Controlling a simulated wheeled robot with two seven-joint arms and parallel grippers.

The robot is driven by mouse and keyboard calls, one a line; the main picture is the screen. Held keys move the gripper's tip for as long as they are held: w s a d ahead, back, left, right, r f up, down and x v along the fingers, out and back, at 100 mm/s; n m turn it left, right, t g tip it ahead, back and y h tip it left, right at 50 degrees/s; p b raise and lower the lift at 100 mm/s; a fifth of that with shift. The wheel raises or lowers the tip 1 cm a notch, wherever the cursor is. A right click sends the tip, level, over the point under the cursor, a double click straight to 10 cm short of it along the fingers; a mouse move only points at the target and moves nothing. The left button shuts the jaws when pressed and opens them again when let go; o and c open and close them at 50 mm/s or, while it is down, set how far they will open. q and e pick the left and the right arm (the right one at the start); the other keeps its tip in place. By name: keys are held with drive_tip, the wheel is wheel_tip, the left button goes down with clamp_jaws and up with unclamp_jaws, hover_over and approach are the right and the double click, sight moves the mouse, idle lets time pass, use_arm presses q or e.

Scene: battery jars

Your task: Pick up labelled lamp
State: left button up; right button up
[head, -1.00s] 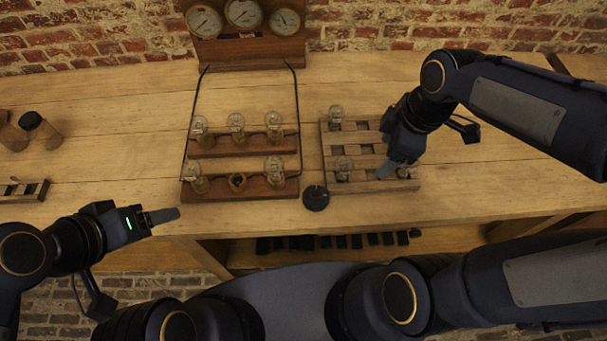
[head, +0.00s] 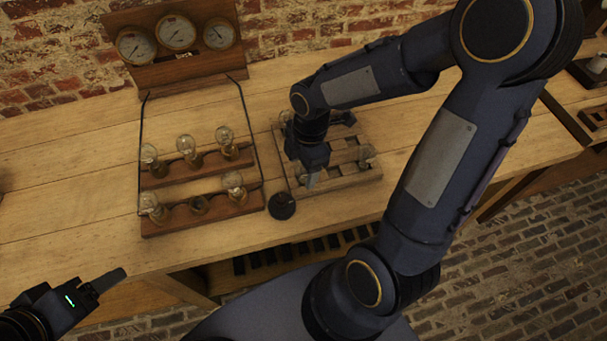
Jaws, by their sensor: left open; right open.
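Two clear glass lamps show at a slatted wooden tray: one at its back left (head: 287,118), partly behind my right arm, and one at its right side (head: 365,154). My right gripper (head: 311,181) is open and points down over the front left of the tray (head: 345,184). I cannot make out a label on any lamp. My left gripper (head: 118,279) is open and empty, low at the left, in front of the table.
A two-step wooden rack (head: 218,211) holds several lamps, with an empty socket (head: 199,205) in its front row. A round black object (head: 281,206) stands between rack and tray. A gauge panel (head: 178,68) stands behind.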

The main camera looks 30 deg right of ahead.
drive_tip(key=c, duration=1.1)
drive_tip(key=shift+c, duration=0.2)
